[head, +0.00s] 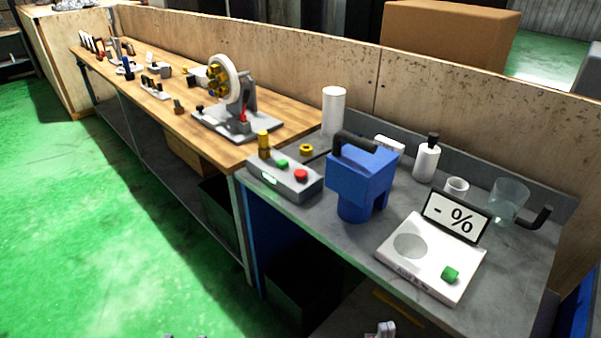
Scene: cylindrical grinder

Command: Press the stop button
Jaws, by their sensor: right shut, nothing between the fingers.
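A red button (301,175) sits on the right end of a small grey control box (285,182) at the left front of the grey bench. A green button (282,163) sits beside it on the same box, with a green lit display on the box's front face. My right gripper (386,328) shows at the bottom edge, shut and empty, well below and to the right of the box and apart from it. Two small grey tips (185,336) at the bottom edge left of centre seem to be my left gripper. Most of it is cut off.
A blue device (362,180) with a black handle stands just right of the control box. A white unit (420,265) with a green knob and a "- %" display stands further right. A yellow-topped post (264,139) rises by the box. Open green floor lies left.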

